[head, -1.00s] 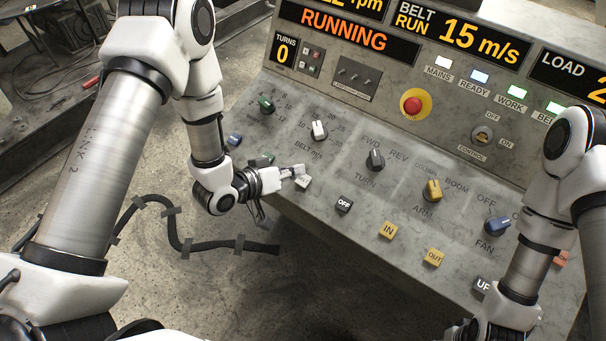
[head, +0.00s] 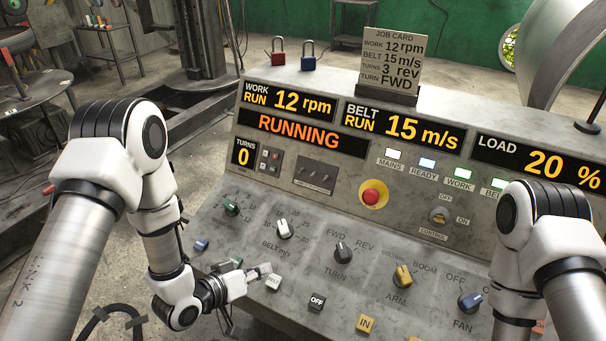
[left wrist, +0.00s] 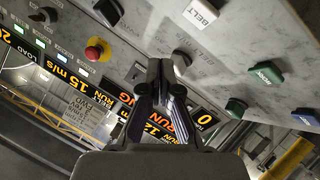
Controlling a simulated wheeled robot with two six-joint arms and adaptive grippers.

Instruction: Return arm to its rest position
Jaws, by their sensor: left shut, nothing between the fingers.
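My left gripper (head: 264,270) hangs just above the lower left of the control panel (head: 300,262), at the white belt button (head: 273,284). Its fingers are shut and empty. In the left wrist view the closed fingertips (left wrist: 161,68) point at the panel, with the white button marked BELT (left wrist: 200,13) beyond them, apart in the picture. I cannot tell from the head view whether the gripper touches the button. My right arm (head: 540,230) reaches down over the panel's right side; its gripper is out of frame. The displays read work run 12 rpm, belt run 15 m/s, RUNNING, turns 0, load 20 %.
Several knobs and buttons lie around the left gripper: white belt knob (head: 283,229), green knob (head: 231,208), black OFF button (head: 317,302), black turn knob (head: 343,252). The red stop button (head: 371,197) sits higher. A job card (head: 392,62) stands on top. Open floor lies left of the panel.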

